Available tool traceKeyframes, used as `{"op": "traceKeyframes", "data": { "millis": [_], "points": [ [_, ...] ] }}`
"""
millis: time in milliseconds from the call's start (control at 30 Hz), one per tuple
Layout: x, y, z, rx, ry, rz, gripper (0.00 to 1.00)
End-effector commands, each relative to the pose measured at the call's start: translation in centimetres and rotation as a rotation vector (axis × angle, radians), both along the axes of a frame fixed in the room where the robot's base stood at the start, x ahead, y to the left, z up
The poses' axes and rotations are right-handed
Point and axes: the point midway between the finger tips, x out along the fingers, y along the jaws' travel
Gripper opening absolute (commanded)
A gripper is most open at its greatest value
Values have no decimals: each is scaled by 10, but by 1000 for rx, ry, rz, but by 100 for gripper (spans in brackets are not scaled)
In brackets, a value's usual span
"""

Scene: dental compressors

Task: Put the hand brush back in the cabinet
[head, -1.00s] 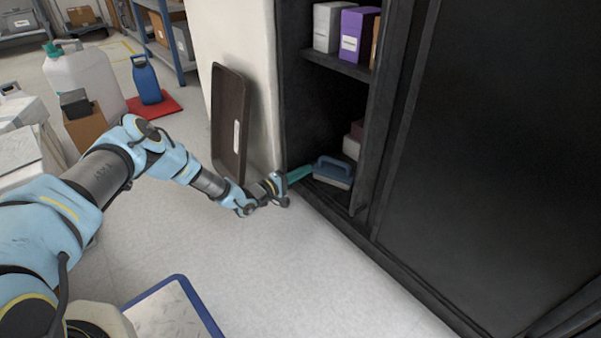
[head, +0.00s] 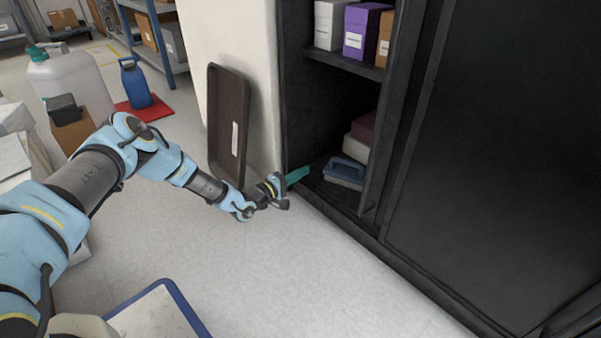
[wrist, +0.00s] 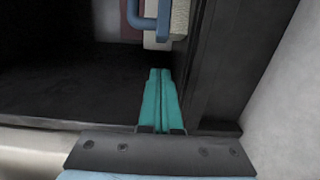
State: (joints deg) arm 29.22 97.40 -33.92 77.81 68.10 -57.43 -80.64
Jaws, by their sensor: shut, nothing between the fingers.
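The hand brush (head: 345,173), with a blue loop handle and a pale body, sits on the floor of the cabinet's (head: 315,130) open bay, below the shelf. The brush also shows in part at the top of the wrist view (wrist: 179,22). My gripper (head: 304,174) is at the front left edge of the bay, its teal fingers pointing in. In the wrist view the fingers (wrist: 159,72) are together with nothing between them. A small gap separates the fingertips from the brush.
Pale and dark red boxes (head: 360,135) stand behind the brush. The shelf (head: 345,65) above holds white, purple and orange boxes. A dark tray (head: 228,125) leans against the wall left of the cabinet.

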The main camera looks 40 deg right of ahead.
Motion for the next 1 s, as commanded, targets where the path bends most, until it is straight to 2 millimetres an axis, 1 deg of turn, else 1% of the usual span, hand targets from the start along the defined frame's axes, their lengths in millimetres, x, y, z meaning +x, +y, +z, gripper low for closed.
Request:
{"op": "traceKeyframes", "data": {
  "millis": [33,267,433,600,767,1000],
  "points": [
    [1,8,3,1,2,0,0],
    [4,42,3,3,1,1,0],
    [6,70,3,2,1,1,0],
    [7,92,2,2,2,1,0],
    [7,99,0,1,1,0,0],
    [7,100,0,0,0,0,0]
  ]
}}
